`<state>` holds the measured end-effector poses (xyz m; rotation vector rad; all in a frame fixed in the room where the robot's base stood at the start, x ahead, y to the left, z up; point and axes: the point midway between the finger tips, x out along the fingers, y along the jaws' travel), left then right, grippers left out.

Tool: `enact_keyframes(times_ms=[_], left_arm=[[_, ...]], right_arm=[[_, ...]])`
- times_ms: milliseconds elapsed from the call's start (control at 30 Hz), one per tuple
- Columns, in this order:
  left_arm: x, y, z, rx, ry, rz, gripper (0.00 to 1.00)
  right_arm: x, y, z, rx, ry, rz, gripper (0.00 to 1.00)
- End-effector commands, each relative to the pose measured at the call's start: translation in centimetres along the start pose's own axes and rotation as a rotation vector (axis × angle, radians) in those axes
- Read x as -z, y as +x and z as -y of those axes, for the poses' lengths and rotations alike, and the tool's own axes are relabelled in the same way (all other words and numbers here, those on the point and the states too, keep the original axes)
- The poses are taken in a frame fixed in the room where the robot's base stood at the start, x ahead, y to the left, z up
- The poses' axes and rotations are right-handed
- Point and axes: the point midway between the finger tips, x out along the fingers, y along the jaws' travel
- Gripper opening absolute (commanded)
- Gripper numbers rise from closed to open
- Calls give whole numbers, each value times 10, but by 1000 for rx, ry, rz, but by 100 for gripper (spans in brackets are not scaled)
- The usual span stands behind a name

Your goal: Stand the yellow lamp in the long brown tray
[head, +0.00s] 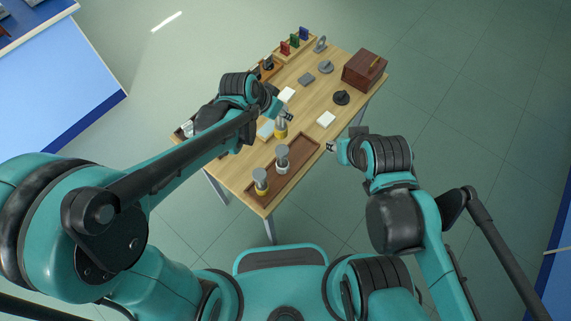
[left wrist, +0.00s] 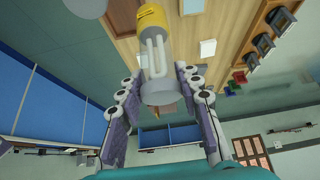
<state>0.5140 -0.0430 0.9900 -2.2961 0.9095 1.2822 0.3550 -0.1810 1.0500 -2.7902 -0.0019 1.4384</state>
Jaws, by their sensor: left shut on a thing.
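My left gripper (head: 286,116) is shut on a yellow lamp (head: 281,131), yellow end down, above or at the table near the far left edge of the long brown tray (head: 300,150). In the left wrist view the lamp's yellow band (left wrist: 152,18), pale U-shaped tube and grey end sit between the fingers (left wrist: 160,85). Its height over the table is hard to tell. The tray holds a grey-topped lamp with a white base (head: 282,160) and another with a yellow base (head: 261,181), both upright. My right gripper (head: 331,147) is empty beside the tray's right end; its opening is too small to judge.
Pale pads (head: 326,119) lie on the table. A black round piece (head: 341,97), grey parts (head: 306,80) and a brown box (head: 364,70) stand farther back. A rack with red, green and blue pieces (head: 294,41) is at the far end. The tray's far right part is bare.

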Motion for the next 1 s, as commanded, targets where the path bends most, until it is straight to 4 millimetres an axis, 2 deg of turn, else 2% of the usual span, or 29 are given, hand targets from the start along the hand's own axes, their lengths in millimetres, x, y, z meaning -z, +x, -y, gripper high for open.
enact_keyframes(times_ms=[33, 100, 200, 267, 500, 733, 900, 1000], left_arm=[[14, 2, -18, -36, 56, -3, 0], [26, 5, -36, -76, 121, -9, 0], [37, 8, -53, -110, 177, -15, 0], [37, 13, -58, -120, 194, -17, 0], [14, 52, -59, -123, 199, -19, 0], [3, 69, -59, -123, 198, -18, 0], [-10, 90, -58, -122, 198, -18, 0], [-12, 94, -58, -122, 197, -18, 0]], right_arm=[[0, -1, 0, 0, 0, 0, 36], [1, -1, 0, 0, 0, 0, 36], [1, -1, 0, 0, 0, 0, 36], [-1, 1, 0, 0, 0, 0, 36], [-12, 16, 0, 0, 0, 0, 36], [-16, 22, 0, 0, 0, 0, 36], [-22, 31, 0, 0, 0, 0, 36], [-23, 31, 0, 0, 0, 0, 36]])
